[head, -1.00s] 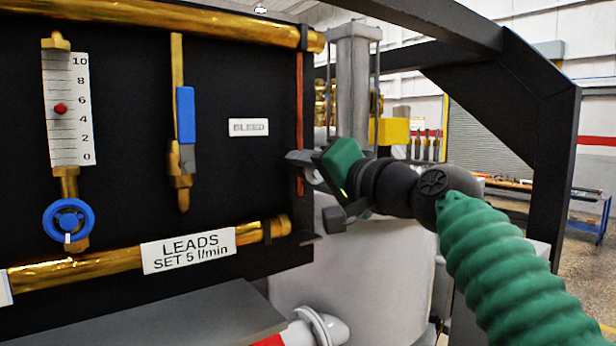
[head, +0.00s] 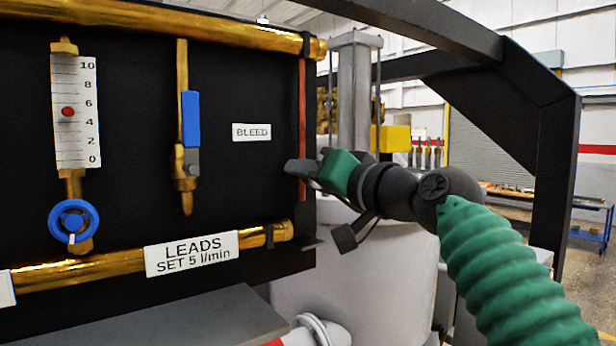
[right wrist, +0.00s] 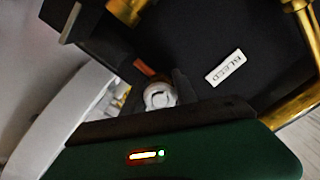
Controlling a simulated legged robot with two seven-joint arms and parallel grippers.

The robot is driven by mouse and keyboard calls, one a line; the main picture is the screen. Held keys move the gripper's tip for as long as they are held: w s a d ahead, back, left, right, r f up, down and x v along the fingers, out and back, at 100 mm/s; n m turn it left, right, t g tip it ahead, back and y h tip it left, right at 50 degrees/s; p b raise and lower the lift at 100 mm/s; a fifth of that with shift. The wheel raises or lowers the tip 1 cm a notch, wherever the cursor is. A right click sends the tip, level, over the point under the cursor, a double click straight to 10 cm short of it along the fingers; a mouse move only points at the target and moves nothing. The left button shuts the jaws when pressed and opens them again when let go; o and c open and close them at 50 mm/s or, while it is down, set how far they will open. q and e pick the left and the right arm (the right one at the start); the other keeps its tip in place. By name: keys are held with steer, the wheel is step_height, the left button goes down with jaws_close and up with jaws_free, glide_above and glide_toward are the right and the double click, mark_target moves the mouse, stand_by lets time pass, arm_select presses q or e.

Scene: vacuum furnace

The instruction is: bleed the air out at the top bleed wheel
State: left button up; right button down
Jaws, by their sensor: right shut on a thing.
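My right gripper (head: 300,172) is at the right edge of the black panel, beside the thin copper tube (head: 301,115) and below and right of the "BLEED" label (head: 252,132). In the right wrist view its dark fingers close around a small white round part (right wrist: 160,95), which looks like the bleed wheel. The copper tube's end (right wrist: 145,68) shows just beyond it. In the head view the gripper hides this part. The label also shows in the right wrist view (right wrist: 225,67). My left gripper is not in view.
Left on the panel are a flow gauge (head: 78,112) with a blue wheel (head: 73,221) and a blue-handled valve (head: 190,118). Brass pipes run along top (head: 180,25) and bottom (head: 110,272). A dark frame post (head: 553,180) stands right of my gripper.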

steer(key=shift+w+f, duration=0.1)
steer(key=shift+f, duration=0.3)
steer(key=c, duration=1.2)
jaws_free()
steer(key=shift+o, duration=1.2)
steer(key=shift+r, duration=0.1)
steer(key=shift+w, duration=0.1)
steer(key=shift+r, duration=0.1)
steer(key=b+v, duration=0.8)
steer(key=v, duration=0.8)
steer(key=shift+s+d, duration=0.25)
steer(key=shift+d, duration=0.05)
steer(key=shift+a, duration=0.1)
